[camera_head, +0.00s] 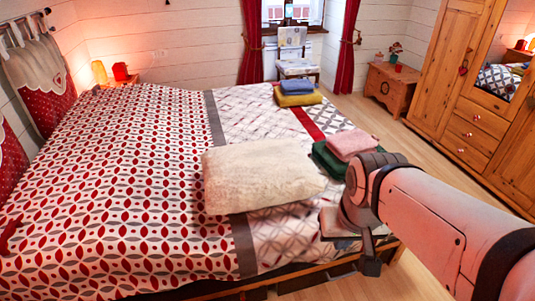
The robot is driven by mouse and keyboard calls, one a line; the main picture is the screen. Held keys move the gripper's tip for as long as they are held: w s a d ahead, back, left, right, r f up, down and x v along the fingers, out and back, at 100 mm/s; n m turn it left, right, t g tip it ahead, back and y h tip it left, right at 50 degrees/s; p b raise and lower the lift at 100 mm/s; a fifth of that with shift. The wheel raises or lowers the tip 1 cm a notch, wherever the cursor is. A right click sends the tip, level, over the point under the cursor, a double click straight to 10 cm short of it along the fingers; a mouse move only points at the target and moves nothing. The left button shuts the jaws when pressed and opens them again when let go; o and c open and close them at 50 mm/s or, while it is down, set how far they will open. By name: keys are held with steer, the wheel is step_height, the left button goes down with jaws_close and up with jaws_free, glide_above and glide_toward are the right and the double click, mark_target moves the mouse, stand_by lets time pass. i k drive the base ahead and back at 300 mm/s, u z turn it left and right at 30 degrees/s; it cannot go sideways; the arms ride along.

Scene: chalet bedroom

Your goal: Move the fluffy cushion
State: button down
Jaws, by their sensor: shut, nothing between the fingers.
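The fluffy cushion (258,176) is cream-white and rectangular. It lies flat near the foot of the bed (120,185), on the patterned red, white and grey cover. My arm reaches in from the lower right. My gripper (370,264) points down at the bed's foot edge, to the right of the cushion and apart from it. It is small and dark, and it looks shut with nothing in it. The finger detail is hard to make out.
Pink (351,144) and green (328,160) folded towels lie right of the cushion. Blue (296,87) and yellow (298,99) ones lie farther back. A flat item (336,222) sits beside my wrist. A wooden wardrobe (470,95) stands right, with open floor (415,150) between.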

mark_target(256, 175)
steer(key=i, duration=0.9)
